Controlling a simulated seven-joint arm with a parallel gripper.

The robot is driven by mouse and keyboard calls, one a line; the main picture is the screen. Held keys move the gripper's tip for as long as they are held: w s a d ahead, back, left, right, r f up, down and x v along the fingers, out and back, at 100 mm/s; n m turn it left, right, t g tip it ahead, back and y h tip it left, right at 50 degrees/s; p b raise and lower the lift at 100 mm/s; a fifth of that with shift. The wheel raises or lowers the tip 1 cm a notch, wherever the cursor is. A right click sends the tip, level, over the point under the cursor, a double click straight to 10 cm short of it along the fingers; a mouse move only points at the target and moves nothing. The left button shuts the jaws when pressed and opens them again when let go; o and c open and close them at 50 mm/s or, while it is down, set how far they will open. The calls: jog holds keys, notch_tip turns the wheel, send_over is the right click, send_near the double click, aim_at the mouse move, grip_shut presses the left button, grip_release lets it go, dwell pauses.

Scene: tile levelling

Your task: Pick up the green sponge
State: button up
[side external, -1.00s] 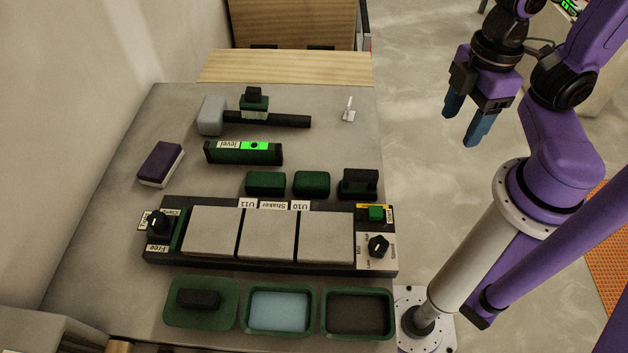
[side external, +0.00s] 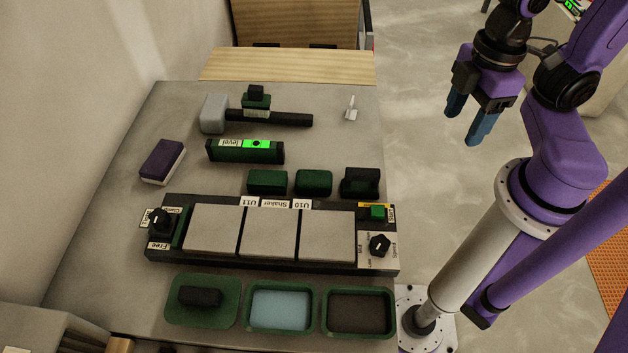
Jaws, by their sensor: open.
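Two dark green blocks stand side by side on the grey table behind the tile station: a left block (side external: 268,182) and a right block (side external: 313,183). I cannot tell which of them is the green sponge. A darker block with a raised top (side external: 360,182) stands to their right. A purple and white sponge-like block (side external: 162,161) lies at the far left. My gripper (side external: 463,125) is open and empty, raised at the upper right, beyond the table's right edge and apart from all the blocks.
The station (side external: 150,256) holds three grey tiles, knobs and a green button. Green trays, one with blue content (side external: 279,309), line the front. A green level (side external: 245,151) and a grey-headed mallet (side external: 214,113) lie behind. The table's back right is mostly clear.

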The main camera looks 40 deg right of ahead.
jog(key=w+a+r+m, duration=0.2)
jog(key=w+a+m, duration=0.2)
jog(key=w+a, duration=1.35)
send_near(314, 177)
jog(key=f, duration=0.5)
jog(key=shift+w+a+f, duration=0.15)
jog(key=shift+w+a, duration=0.15)
jog(key=f, duration=0.3)
jog(key=shift+s+d+f, duration=0.2)
jog(key=shift+f, duration=0.9)
jog(key=c, duration=0.7)
